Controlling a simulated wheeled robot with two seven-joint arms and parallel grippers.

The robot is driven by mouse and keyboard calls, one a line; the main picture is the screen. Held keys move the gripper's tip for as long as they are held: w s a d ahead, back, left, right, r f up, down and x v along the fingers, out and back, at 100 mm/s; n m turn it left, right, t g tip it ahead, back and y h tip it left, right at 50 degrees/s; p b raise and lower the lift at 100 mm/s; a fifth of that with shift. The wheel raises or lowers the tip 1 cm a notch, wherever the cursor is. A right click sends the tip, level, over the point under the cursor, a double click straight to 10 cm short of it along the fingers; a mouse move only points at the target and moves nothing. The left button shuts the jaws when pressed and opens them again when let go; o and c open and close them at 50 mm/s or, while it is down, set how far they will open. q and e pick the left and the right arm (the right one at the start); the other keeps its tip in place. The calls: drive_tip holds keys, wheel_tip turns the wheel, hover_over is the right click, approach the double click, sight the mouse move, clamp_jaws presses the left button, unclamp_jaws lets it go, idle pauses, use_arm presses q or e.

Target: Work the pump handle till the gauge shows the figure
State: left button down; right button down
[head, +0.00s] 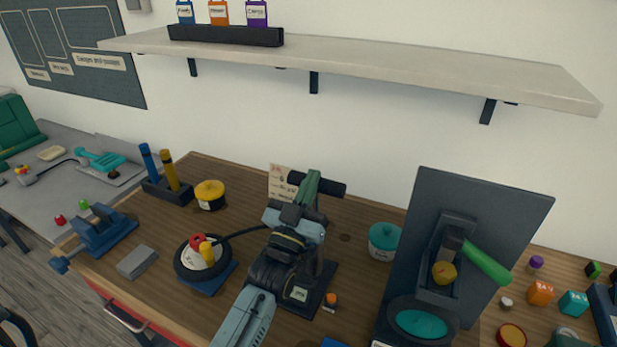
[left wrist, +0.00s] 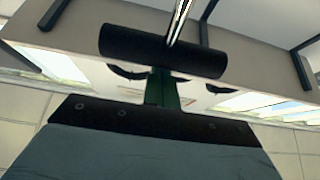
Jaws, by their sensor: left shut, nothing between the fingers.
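The pump's black crossbar handle (head: 328,188) sits on a green stem (head: 309,187) at the middle of the bench. In the left wrist view the black handle (left wrist: 160,50) lies across the top, with the green stem (left wrist: 161,88) below it. My left gripper (head: 297,213) is shut and empty, just below and in front of the handle; I cannot tell whether it touches. My left arm covers much of the pump body. A dark hose (head: 245,233) runs left to a small wheel (head: 203,258) on a blue stand. I cannot make out the gauge or its reading. My right gripper is out of view.
A paper card (head: 282,183) stands behind the pump, its writing too small to read. A yellow tin (head: 210,195) is at the left. A shelf (head: 400,62) overhangs the bench.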

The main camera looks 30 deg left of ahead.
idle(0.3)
use_arm(q)
wheel_tip(320, 180, down, 9)
drive_tip(key=b, duration=0.5)
drive_tip(key=shift+r, duration=0.2)
drive_tip(key=shift+s+r, duration=0.1)
wheel_tip(320, 180, up, 4)
drive_tip(key=p, duration=0.4)
drive_tip(key=b+v, duration=0.2)
drive_tip(key=v, duration=0.8)
drive_tip(key=shift+s+r+b, duration=0.2)
drive_tip(key=shift+s+b, duration=0.2)
drive_tip(key=shift+s, duration=0.05)
drive_tip(key=shift+d, duration=0.1)
